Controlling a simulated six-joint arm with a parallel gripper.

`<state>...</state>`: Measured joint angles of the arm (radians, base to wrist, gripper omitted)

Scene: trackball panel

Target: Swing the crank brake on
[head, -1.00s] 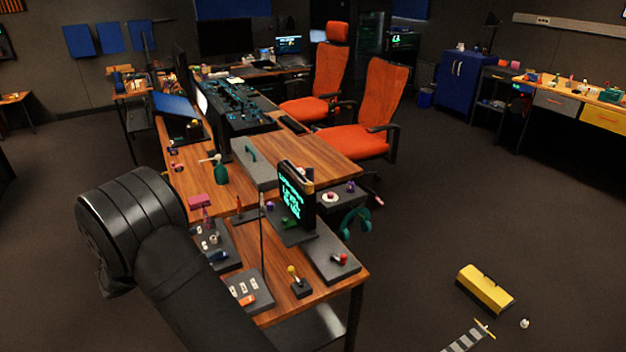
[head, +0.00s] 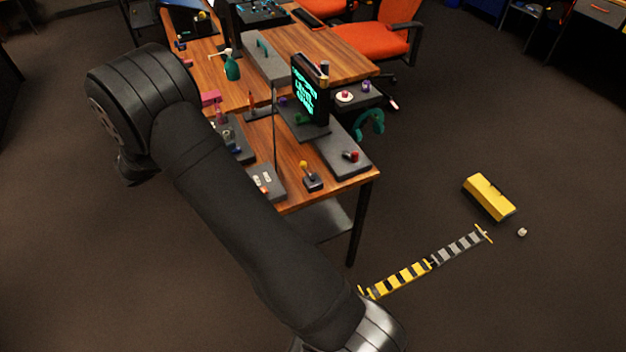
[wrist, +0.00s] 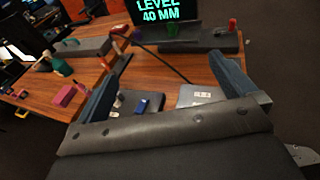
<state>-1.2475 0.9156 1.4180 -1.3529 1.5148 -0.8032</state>
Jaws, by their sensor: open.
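I cannot tell for certain which fitting is the crank brake. A red-ended lever (head: 351,156) sits on a grey plate (head: 338,165) at the desk's right front; a red upright handle also shows in the wrist view (wrist: 232,25). A small yellow-ball stick (head: 311,176) stands nearer the front edge. A green part (wrist: 172,31) is below the lit screen (wrist: 160,12), which reads "LEVEL 40 MM". My gripper (wrist: 163,66) is open, its two bluish fingers apart with nothing between them, above the desk and short of the screen. I cannot make out the fingers in the head view.
A panel with white switches (wrist: 200,96) and a knobbed panel (wrist: 132,103) lie below my fingers. A thin dark rod (head: 275,130) rises from the desk. A pink block (wrist: 65,96) and green bottle (head: 231,67) stand left. A yellow case (head: 489,197) lies on the floor.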

